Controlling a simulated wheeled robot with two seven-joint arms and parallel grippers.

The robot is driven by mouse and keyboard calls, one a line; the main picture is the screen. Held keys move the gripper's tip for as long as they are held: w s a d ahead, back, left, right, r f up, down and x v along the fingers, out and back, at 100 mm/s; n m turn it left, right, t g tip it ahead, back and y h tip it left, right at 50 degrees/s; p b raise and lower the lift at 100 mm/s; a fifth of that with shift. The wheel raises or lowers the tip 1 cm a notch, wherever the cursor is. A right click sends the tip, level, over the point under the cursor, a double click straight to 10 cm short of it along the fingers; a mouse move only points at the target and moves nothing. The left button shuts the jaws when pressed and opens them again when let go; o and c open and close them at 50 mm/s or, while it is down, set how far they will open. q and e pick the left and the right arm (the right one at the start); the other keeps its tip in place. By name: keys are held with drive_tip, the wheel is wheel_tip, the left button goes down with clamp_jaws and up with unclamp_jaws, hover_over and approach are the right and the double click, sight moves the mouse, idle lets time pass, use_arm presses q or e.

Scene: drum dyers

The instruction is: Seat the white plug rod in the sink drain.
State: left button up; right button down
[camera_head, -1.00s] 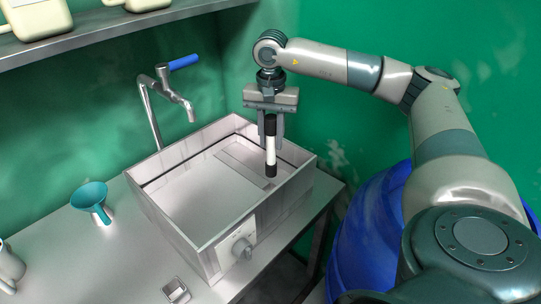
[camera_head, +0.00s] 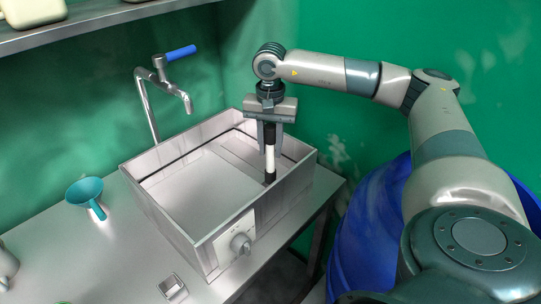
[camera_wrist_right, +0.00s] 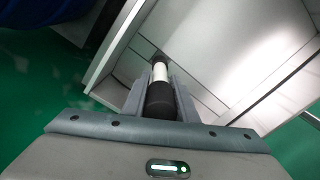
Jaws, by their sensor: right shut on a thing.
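The white plug rod (camera_head: 270,158) has black ends and stands about upright at the right side of the steel sink (camera_head: 166,214). My right gripper (camera_head: 270,140) is shut on its black upper end, above the sink's right part. The drain opening itself is hidden by the rod, so I cannot tell how deep the tip sits. My left gripper is not in view.
A faucet with a blue handle (camera_head: 181,52) rises behind the sink. A teal funnel (camera_head: 85,191) and a small metal holder (camera_head: 173,288) are on the steel table. A knob (camera_head: 241,244) sticks out of the sink's front. A blue drum (camera_head: 372,225) stands at the right.

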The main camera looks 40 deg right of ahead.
sight(270, 127)
drive_tip(key=shift+f+b, duration=1.3)
drive_tip(key=shift+f, duration=1.3)
drive_tip(key=c, duration=1.4)
unclamp_jaws()
drive_tip(key=shift+c, duration=0.2)
drive_tip(key=shift+r+p, duration=0.3)
drive_tip(key=shift+r, duration=0.25)
wheel_tip(270, 127, up, 11)
drive_tip(key=p, duration=0.5)
drive_tip(key=shift+r+p, duration=0.1)
drive_tip(key=shift+p, duration=0.2)
